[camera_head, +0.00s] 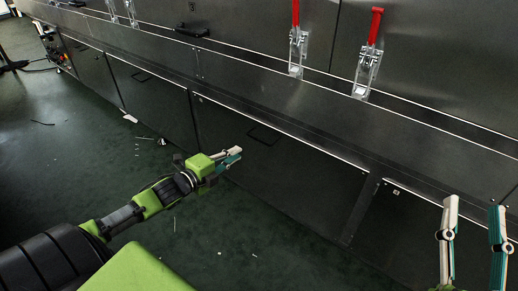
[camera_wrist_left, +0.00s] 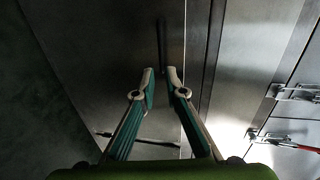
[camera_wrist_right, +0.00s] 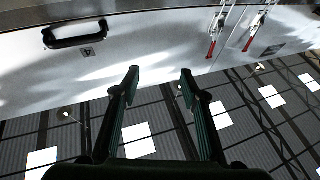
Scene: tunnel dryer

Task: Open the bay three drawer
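The row of dark lower drawer fronts runs along the machine in the head view. The drawer front (camera_head: 285,175) nearest my left gripper has a thin dark rectangular handle (camera_head: 262,134) near its top; no bay number is readable there. My left gripper (camera_head: 236,154) is close in front of this panel, left of and slightly below the handle. In the left wrist view its fingertips (camera_wrist_left: 160,73) have a narrow empty gap, with a dark narrow handle (camera_wrist_left: 162,42) beyond them. My right gripper (camera_head: 474,204) is open and empty at the right, before another drawer front (camera_head: 410,235).
Red-handled latches (camera_head: 296,40) and a black handle (camera_head: 192,31) are on the upper panels. The right wrist view shows a panel (camera_wrist_right: 150,45) with a black handle (camera_wrist_right: 75,35) and a label reading 4 (camera_wrist_right: 88,51). Green floor (camera_head: 190,235) is mostly clear, with small scraps.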

